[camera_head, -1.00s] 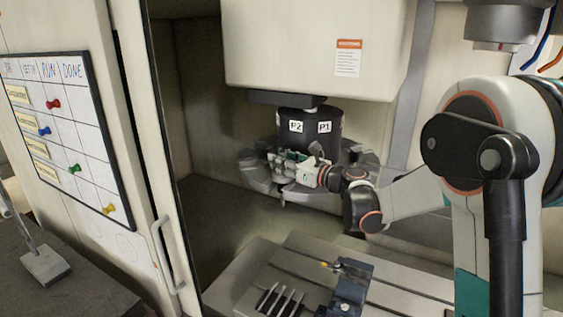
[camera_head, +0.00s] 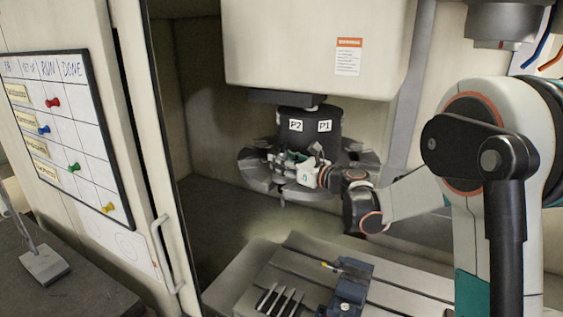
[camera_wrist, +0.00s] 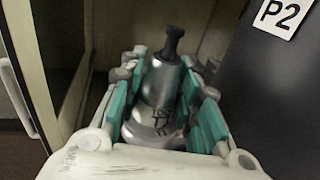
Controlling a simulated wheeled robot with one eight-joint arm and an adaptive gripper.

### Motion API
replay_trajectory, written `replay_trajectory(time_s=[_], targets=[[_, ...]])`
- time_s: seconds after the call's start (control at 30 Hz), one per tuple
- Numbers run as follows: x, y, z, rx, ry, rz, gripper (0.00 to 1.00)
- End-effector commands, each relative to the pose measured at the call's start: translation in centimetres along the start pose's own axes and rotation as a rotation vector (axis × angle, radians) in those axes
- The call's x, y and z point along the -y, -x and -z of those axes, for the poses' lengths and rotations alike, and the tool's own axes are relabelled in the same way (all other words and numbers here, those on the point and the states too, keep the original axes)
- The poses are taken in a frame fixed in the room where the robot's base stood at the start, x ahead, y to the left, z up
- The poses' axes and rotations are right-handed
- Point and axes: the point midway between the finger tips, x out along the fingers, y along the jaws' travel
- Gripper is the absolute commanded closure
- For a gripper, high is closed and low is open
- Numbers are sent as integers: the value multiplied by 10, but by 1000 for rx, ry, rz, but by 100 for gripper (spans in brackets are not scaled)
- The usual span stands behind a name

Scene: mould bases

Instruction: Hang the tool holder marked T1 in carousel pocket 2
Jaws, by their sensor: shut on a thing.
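The tool holder (camera_wrist: 158,92) is a silver cone with a dark knob on top. It stands between the teal-padded fingers of my gripper (camera_wrist: 163,105), which is shut on it. A dark mark starting with T shows on its lower body; the rest is hard to read. In the head view my gripper (camera_head: 290,164) is at the front of the carousel (camera_head: 252,172), below the P2 label (camera_head: 296,125). The P2 label also shows in the wrist view (camera_wrist: 279,14), at the upper right. My gripper hides the pocket under P2, so I cannot tell whether the holder touches it.
The P1 label (camera_head: 324,126) is beside P2 on the black drum. A beige housing (camera_head: 290,50) hangs above. Below are a slotted machine table (camera_head: 410,283) and a dark vise (camera_head: 350,290). The door frame (camera_head: 160,150) stands at the left. Floor space left of the table is clear.

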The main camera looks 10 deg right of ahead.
Motion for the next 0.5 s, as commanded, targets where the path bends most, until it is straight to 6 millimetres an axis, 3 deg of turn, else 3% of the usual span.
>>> replay_trajectory(time_s=[0.47, 0.5], targets=[[0, 0, 3, 1, -1, 0, 100], [0, 0, 3, 1, -1, 0, 68]])
